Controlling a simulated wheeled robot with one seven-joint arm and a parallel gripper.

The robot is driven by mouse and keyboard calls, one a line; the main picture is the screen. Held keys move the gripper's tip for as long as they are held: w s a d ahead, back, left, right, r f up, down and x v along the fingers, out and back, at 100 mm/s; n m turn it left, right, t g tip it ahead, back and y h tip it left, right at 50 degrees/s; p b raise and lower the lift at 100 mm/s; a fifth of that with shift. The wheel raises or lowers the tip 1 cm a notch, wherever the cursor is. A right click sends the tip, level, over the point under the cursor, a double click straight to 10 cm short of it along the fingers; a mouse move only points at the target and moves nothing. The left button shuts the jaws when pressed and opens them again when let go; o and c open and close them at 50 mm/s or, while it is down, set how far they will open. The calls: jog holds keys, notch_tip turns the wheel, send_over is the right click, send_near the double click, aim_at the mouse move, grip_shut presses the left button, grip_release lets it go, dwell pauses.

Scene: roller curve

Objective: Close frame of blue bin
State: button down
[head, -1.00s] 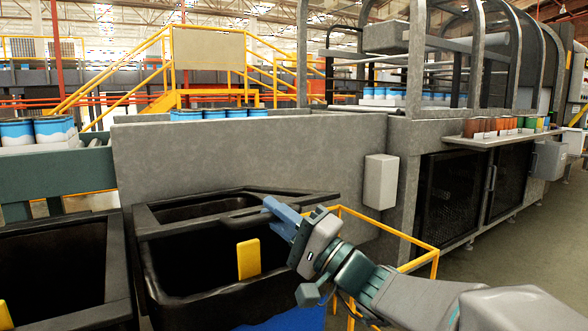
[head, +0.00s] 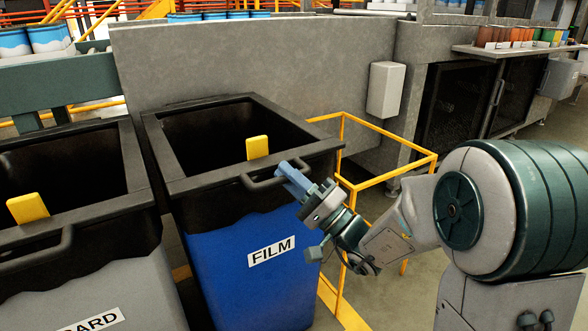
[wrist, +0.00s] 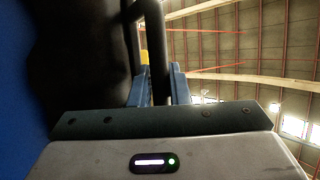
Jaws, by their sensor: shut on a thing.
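The blue bin (head: 235,262) with a white FILM label (head: 271,251) stands left of my arm in the head view. Its black frame (head: 200,190) lies along the bin's top, looking level, around a dark opening. A black bar handle (head: 255,184) sticks out from the frame's front edge. My gripper (head: 284,174) is at the right end of this handle, with its blue fingers shut on it. In the wrist view the dark handle bar (wrist: 156,45) runs between the fingers (wrist: 158,92). The exact contact is partly hidden by the fingers.
A yellow tab (head: 257,147) stands at the frame's front edge. A grey bin (head: 100,285) with its own black frame stands close on the left. A yellow rail (head: 385,180) is behind my arm. A grey wall panel (head: 240,60) is behind the bins.

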jog(key=shift+s+a+f, duration=0.1)
jog(key=shift+s+f, duration=0.05)
jog(key=shift+f, duration=0.6)
jog(key=c, duration=1.4)
grip_release()
jog(key=shift+o, duration=0.2)
jog(key=shift+r, duration=0.2)
jog(key=shift+d, duration=0.2)
jog(key=shift+d+f, duration=0.2)
jog(key=shift+d, duration=0.05)
jog(key=v, duration=1.3)
